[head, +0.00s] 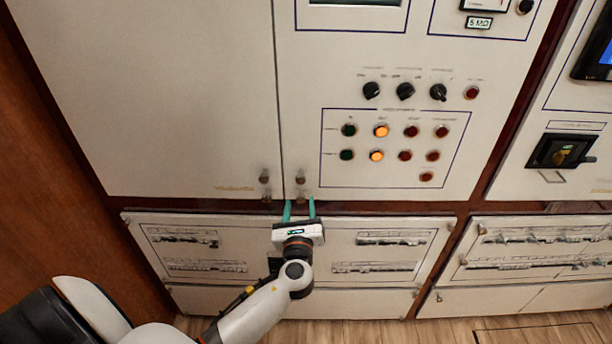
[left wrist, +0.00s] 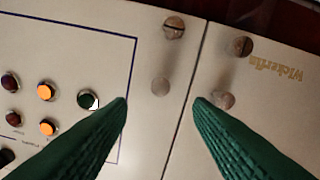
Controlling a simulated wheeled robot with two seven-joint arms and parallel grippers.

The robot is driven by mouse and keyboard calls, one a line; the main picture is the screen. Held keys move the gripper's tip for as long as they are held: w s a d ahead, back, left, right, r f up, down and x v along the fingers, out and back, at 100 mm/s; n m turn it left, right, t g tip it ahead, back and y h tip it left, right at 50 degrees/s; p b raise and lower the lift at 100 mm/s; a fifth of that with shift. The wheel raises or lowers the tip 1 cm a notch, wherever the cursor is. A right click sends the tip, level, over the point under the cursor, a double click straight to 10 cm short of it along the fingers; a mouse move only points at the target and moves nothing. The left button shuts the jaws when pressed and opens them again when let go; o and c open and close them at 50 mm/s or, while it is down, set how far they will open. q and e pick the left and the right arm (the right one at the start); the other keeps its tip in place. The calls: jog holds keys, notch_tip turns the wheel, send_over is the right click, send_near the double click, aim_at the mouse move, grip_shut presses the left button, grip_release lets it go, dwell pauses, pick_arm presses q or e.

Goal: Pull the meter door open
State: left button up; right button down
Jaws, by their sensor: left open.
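The meter door (head: 390,60) is most likely the cream panel with knobs and lit buttons; it looks shut, flush beside the plain left door (head: 150,90). Two small round fittings sit at its lower left corner; the upper one (head: 300,179) shows clearly in the head view. My left gripper (head: 299,202) is open at that corner, its green fingers pointing up at the panel. In the left wrist view the fingertips (left wrist: 160,101) stand on either side of one round fitting (left wrist: 160,85). I cannot tell whether they touch it. My right gripper is not in view.
The plain door has two similar fittings (left wrist: 223,100) close by, across the narrow seam. Orange-lit buttons (head: 381,131) and dark knobs (head: 405,91) are on the panel. Breaker row panels (head: 390,240) lie below, and a wooden wall (head: 50,190) stands at the left.

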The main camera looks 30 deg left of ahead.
aim_at(301, 182)
pick_arm(q)
jog(key=p+x, duration=0.1)
jog(key=x, duration=0.9)
jog(key=shift+w+a+f, duration=0.1)
jog(key=shift+w+a, duration=0.05)
jog(key=shift+w, duration=0.1)
grip_shut()
